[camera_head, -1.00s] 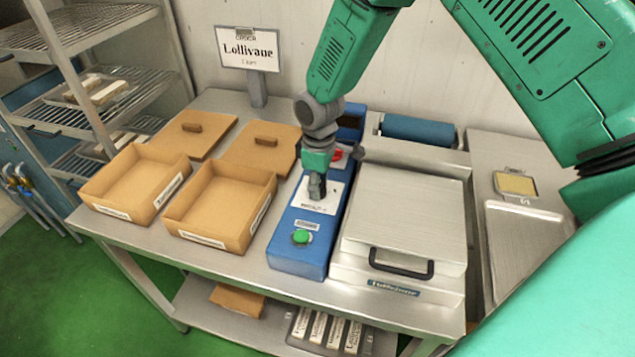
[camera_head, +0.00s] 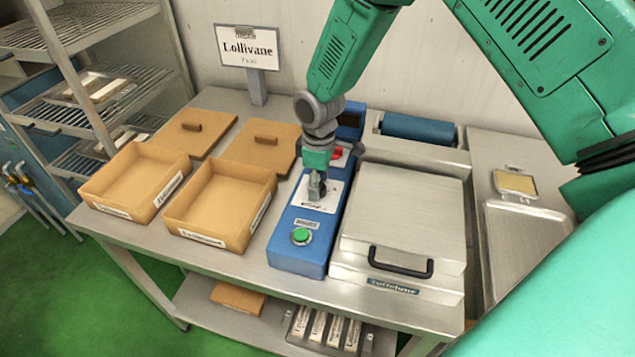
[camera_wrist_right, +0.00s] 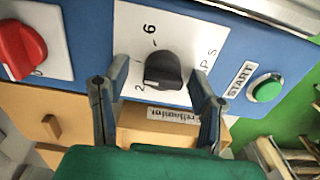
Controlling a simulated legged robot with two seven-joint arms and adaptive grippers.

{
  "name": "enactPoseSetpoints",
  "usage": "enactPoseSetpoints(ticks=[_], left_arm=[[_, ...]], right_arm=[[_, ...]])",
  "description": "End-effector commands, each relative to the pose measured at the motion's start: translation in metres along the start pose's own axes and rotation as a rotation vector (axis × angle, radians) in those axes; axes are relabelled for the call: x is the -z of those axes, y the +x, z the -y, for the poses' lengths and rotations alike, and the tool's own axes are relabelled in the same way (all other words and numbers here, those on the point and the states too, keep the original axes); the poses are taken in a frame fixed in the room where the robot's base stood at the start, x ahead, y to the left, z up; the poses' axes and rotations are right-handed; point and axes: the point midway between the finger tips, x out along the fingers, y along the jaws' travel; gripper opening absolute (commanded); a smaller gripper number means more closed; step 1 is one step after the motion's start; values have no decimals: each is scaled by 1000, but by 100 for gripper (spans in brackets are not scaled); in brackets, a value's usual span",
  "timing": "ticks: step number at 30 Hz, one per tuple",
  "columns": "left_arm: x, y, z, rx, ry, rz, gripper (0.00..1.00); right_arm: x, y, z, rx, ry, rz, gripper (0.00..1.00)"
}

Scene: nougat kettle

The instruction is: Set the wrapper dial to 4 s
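The black wrapper dial (camera_wrist_right: 163,70) sits on a white plate on the blue control box (camera_head: 291,250). In the right wrist view the plate shows a 2 at lower left, a 6 at the top and an S to the right. A pale mark on the knob seems to face the 2 side; its exact setting is hard to tell. My right gripper (camera_head: 316,190) is over the dial, pointing down; in the right wrist view its fingers (camera_wrist_right: 160,76) are open, one each side of the knob with gaps. In the head view the gripper hides the dial. My left gripper is not in view.
A green START button (camera_wrist_right: 266,89) and a red knob (camera_wrist_right: 21,48) flank the dial on the box. Open cardboard boxes (camera_head: 229,240) stand to the left. A metal lidded machine with a black handle (camera_head: 401,263) stands close on the right.

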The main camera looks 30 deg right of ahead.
Motion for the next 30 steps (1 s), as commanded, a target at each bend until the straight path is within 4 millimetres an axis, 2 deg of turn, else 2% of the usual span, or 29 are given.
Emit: enactPoseSetpoints(ticks=[5, 8, 15, 21, 30], left_arm=[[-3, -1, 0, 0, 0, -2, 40], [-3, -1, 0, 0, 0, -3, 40], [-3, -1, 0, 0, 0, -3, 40], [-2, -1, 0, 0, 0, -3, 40], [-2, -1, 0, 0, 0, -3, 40]], right_arm=[[0, -10, 0, 0, 0, -1, 52], [1, -26, 0, -1, 1, -3, 52], [1, -78, -1, -1, 0, -3, 52], [2, -108, -2, -1, -1, -2, 52], [1, -119, -2, 1, 0, 1, 52]])
